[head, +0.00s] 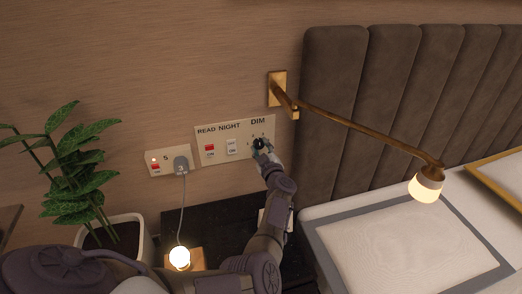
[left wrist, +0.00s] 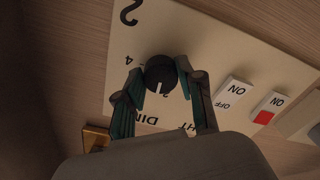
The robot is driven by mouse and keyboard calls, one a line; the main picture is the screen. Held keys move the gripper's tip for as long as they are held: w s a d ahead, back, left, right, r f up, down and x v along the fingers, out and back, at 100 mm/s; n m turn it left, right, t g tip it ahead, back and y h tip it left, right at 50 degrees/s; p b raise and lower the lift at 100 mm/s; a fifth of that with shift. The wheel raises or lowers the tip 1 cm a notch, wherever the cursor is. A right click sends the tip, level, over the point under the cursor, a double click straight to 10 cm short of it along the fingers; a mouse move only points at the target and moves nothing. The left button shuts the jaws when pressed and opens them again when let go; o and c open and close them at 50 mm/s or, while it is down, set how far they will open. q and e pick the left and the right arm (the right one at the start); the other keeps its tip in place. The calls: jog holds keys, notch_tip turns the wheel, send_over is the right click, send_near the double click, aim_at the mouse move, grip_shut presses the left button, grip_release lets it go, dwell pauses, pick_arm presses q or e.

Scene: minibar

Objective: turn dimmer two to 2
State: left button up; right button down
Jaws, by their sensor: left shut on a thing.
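The cream switch panel (head: 222,155) on the wall carries READ, NIGHT and DIM labels and a large upside-down 2 in the left wrist view (left wrist: 128,12). Its dark round dimmer knob (left wrist: 159,70) sits under the DIM label, with a pale mark toward the label side. In the left wrist view a small 4 stands left of the knob; the exact setting is hard to read. My left gripper (left wrist: 163,76) is shut on the knob, a finger at either side. In the head view the gripper (head: 262,148) covers most of the knob. My right gripper is not in view.
A red READ switch (head: 209,150) and white NIGHT switch (head: 232,146) are left of the knob. A socket plate (head: 155,159) holds a plug with a cord. A brass lamp arm (head: 360,130) reaches over the bed. A plant (head: 80,160) and lit lamp (head: 179,257) stand below.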

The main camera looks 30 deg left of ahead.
pick_arm(q)
jog(key=n+b, duration=0.1)
jog(key=n, duration=0.3)
jog(key=shift+n, duration=0.3)
dwell(0.3)
jog(key=o, duration=1.1)
jog(key=shift+o, duration=0.2)
jog(key=shift+r, duration=0.1)
